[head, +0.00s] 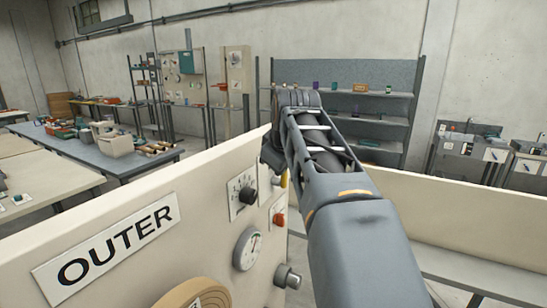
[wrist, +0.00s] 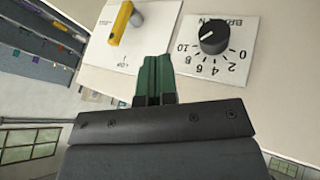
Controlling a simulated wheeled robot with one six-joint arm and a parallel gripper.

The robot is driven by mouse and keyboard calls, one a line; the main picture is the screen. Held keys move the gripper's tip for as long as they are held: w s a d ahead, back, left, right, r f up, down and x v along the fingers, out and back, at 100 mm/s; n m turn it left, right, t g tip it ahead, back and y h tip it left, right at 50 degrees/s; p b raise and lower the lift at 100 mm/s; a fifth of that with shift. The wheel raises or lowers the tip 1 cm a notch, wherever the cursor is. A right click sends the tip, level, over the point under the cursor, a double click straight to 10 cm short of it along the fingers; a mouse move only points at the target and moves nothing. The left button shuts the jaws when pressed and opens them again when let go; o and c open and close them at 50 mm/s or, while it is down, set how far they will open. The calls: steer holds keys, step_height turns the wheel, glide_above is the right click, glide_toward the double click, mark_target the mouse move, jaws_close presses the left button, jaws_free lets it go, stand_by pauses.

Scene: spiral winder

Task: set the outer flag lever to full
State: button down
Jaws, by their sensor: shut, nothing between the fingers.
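The yellow flag lever (wrist: 121,24) sits on a white plate (wrist: 98,50) at the upper left of the wrist view, where the panel appears upside down. A small mark on the plate is too small to read. In the head view only a bit of the yellow lever (head: 283,179) shows beside my arm, on the panel marked OUTER (head: 118,243). My gripper (wrist: 154,62) shows its green fingers together and empty, in front of the panel between the lever plate and the black knob. It appears apart from the lever. In the head view my arm hides the fingers.
The black dial knob (wrist: 213,37) is close beside the fingers; it also shows in the head view (head: 250,196). A red button (head: 279,220), a gauge (head: 247,249), a grey knob (head: 288,277) and a tan roll (head: 195,294) are lower on the panel.

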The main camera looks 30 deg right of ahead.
steer(key=shift+w+d+r, duration=0.25)
steer(key=shift+d+r, duration=0.1)
steer(key=shift+r, duration=0.25)
steer(key=shift+w+d+r, duration=0.25)
steer(key=shift+d+r, duration=0.05)
steer(key=shift+r, duration=0.3)
steer(key=w+d+f+p, duration=0.3)
steer(key=w+d+f, duration=0.3)
steer(key=w+f, duration=0.1)
steer(key=shift+w+f, duration=0.2)
steer(key=shift+f, duration=0.3)
